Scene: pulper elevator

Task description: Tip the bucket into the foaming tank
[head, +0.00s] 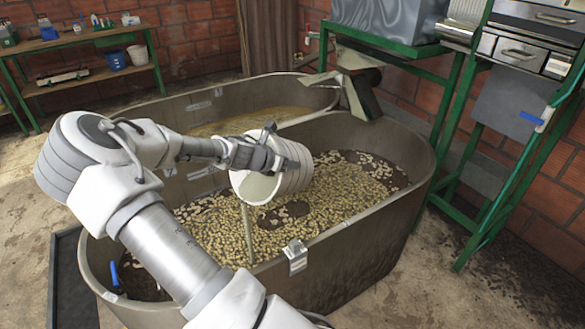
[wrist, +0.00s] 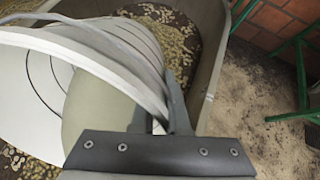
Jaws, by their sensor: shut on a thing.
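A pale ribbed bucket (head: 296,172) hangs tilted in the air above the near tank (head: 345,262), its mouth facing left and down. A thin greenish-grey stream (head: 247,232) runs from its lip into the near tank. Greenish-grey liquid (wrist: 95,112) shows inside the bucket in the wrist view. My gripper (head: 272,148) is shut on the bucket at its upper side; its fingers (wrist: 172,112) meet the bucket's rim in the wrist view. The near tank holds pale beans with dark, brownish patches. The far tank (head: 215,103) holds yellowish-brown contents; I cannot tell foam there.
A green metal stand with drawers (head: 525,50) stands at the right. A workbench (head: 75,40) with a blue bucket (head: 116,60) and a white bucket (head: 138,54) is at the back left. A metal chute (head: 360,95) sits between the tanks. The right floor is bare.

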